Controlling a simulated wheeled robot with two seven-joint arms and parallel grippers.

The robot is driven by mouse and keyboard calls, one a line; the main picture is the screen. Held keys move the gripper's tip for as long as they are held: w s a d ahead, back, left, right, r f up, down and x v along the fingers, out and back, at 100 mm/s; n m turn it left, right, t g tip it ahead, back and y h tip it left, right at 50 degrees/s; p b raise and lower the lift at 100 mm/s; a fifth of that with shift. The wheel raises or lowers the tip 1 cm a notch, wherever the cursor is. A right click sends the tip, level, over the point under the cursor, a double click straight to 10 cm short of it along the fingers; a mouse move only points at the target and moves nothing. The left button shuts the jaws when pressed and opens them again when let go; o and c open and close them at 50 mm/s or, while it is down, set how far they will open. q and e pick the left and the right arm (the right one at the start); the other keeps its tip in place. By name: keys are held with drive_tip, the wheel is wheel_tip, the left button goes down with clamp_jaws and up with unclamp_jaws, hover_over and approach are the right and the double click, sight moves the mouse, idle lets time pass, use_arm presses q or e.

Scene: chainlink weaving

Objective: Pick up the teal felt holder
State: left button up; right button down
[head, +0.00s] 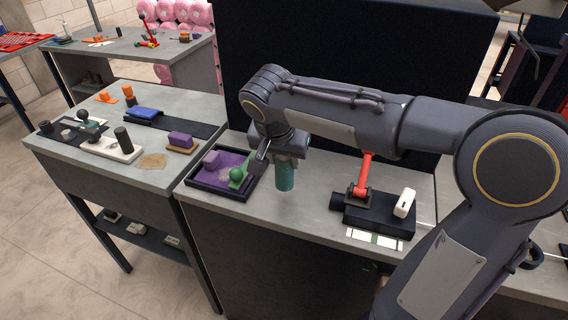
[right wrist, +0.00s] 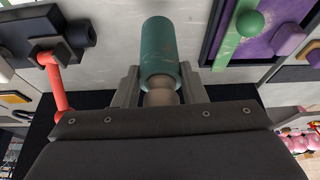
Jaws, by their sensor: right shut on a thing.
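The teal felt holder (head: 285,177) is a teal cylinder below my right gripper (head: 288,156), over the grey bench to the right of the purple-lined tray. In the right wrist view the holder (right wrist: 158,48) points away from the camera, with a beige rounded end (right wrist: 160,97) between the fingers. My right gripper (right wrist: 158,84) is shut on it. The holder looks upright in the head view; I cannot tell whether its lower end touches the bench. My left gripper is not in view.
A black tray (head: 191,180) with purple lining and a green ball-ended piece stands close on the left. A black fixture (head: 385,222) with a red lever (head: 364,172) stands on the right. A dark panel (head: 350,40) rises behind. Bare bench (head: 310,205) lies in front.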

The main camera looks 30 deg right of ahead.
drive_tip(key=s+r, duration=0.1)
drive_tip(key=a+r, duration=0.1)
drive_tip(key=s+r, duration=0.1)
drive_tip(key=shift+s+a+r, duration=0.3)
drive_tip(key=shift+r, duration=0.05)
drive_tip(key=s+a+r+b, duration=0.1)
drive_tip(key=s+a+r, duration=0.3)
drive_tip(key=s, duration=0.4)
drive_tip(key=shift+a+r, duration=0.15)
drive_tip(key=shift+a, duration=0.25)
